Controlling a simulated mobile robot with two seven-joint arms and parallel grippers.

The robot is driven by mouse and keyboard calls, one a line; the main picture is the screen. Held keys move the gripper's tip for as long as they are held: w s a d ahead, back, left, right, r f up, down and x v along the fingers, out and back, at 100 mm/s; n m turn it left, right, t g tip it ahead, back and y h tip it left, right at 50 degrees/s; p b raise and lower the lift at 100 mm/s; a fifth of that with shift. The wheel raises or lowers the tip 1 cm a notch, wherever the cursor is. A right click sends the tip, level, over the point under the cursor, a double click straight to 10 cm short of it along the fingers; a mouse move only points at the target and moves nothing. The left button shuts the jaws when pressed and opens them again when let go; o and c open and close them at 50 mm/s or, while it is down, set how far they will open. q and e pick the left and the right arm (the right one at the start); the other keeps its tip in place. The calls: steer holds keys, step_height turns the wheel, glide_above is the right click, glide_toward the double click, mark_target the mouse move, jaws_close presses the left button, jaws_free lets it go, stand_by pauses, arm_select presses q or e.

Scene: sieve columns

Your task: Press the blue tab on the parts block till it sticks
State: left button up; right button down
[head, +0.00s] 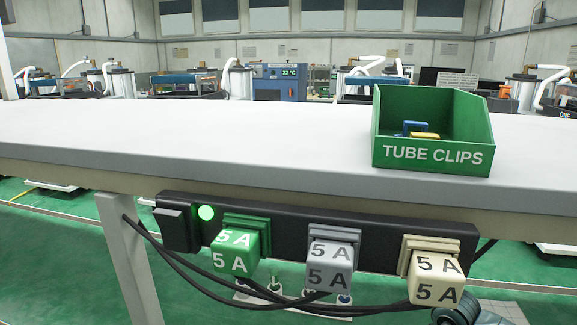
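I cannot make out a parts block with a blue tab in the head view. The blue things nearby are a small blue piece (413,127) beside a yellow piece (425,135) in an open green bin (400,155) marked TUBE CLIPS. The bin's front wall hides the lower part of both pieces. Neither of my grippers can be made out in this view.
The bin stands at the front edge of a pale bench (200,135). Below hangs a black power strip (290,235) with a lit green lamp (206,212) and green (236,258), grey (329,269) and cream (436,280) plugs with black cables. The bench's left half is clear.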

steer(key=shift+s+f, duration=0.2)
steer(key=shift+f, duration=0.2)
stand_by(1.0)
